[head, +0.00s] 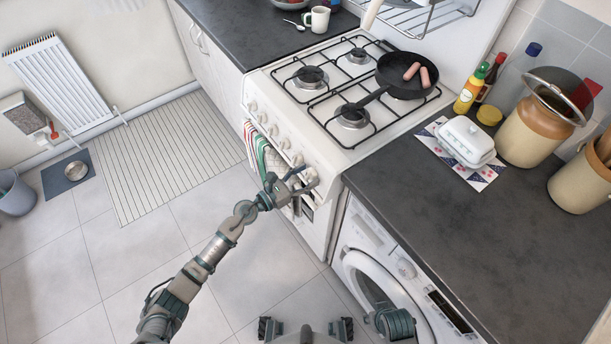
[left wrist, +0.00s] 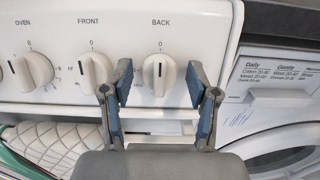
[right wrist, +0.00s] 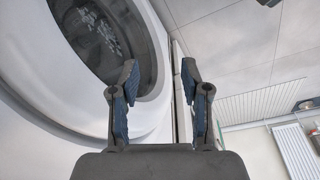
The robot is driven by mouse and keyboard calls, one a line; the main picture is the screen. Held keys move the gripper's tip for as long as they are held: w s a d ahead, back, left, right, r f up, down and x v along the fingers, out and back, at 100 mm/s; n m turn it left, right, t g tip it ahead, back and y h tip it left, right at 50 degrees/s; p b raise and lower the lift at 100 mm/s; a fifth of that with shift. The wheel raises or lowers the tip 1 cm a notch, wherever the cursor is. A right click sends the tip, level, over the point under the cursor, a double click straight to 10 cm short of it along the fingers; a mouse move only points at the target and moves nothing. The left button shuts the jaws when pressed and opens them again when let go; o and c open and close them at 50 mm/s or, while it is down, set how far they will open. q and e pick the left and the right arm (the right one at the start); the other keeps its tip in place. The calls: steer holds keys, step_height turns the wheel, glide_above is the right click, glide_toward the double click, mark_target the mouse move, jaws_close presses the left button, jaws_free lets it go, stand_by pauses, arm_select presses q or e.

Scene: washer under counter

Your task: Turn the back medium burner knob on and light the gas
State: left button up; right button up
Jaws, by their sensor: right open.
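The stove (head: 322,160) has a row of white knobs on its front panel. In the left wrist view the rightmost knob (left wrist: 159,74), labelled BACK, has its dark mark upright, in line with the 0 above it. My left gripper (left wrist: 160,78) is open, with one finger on each side of this knob and visible gaps between; the head view shows it at the panel's right end (head: 290,186). My right gripper (right wrist: 160,72) is open and empty beside the washer door. No flame shows on the visible burners (head: 311,75).
A FRONT knob (left wrist: 96,72) sits close left of my left gripper. A black pan (head: 402,76) with sausages covers one burner. The washer (head: 372,262) stands right of the stove under the dark counter (head: 480,235). Striped towels (head: 265,155) hang on the stove front.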

arm_select(q)
steer(key=c, duration=0.8)
